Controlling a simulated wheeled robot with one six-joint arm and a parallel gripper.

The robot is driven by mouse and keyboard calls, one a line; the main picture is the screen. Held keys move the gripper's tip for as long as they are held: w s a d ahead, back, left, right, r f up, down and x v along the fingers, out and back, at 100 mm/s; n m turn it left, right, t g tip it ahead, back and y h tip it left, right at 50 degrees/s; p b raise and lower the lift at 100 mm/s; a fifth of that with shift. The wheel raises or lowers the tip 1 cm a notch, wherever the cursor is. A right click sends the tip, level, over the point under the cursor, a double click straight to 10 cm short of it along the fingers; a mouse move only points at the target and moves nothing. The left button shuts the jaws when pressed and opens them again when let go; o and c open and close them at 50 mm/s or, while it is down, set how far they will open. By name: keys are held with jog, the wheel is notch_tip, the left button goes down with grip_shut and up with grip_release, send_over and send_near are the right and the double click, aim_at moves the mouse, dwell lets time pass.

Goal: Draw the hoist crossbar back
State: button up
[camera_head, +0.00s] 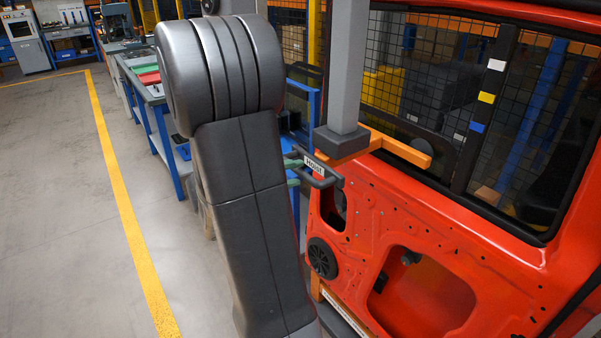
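The hoist crossbar (325,182) is a dark handle bar with a white label reading "HOIST", right of the picture's middle. It sits just below the foot of a grey vertical hoist post (348,75). An orange hoist arm (401,152) reaches right from the post's foot, over the red car door (375,215). My dark grey arm fills the middle of the view, close to the left side of the crossbar. My gripper is not visible, so its distance from the crossbar and its state cannot be seen.
A blue-legged workbench (167,140) with coloured surfaces stands behind my arm. Black mesh fencing (390,70) and shelving lie behind the door. The grey floor (65,200) on the left is open, crossed by a yellow line (122,205).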

jog(key=shift+x, duration=1.45)
grip_shut()
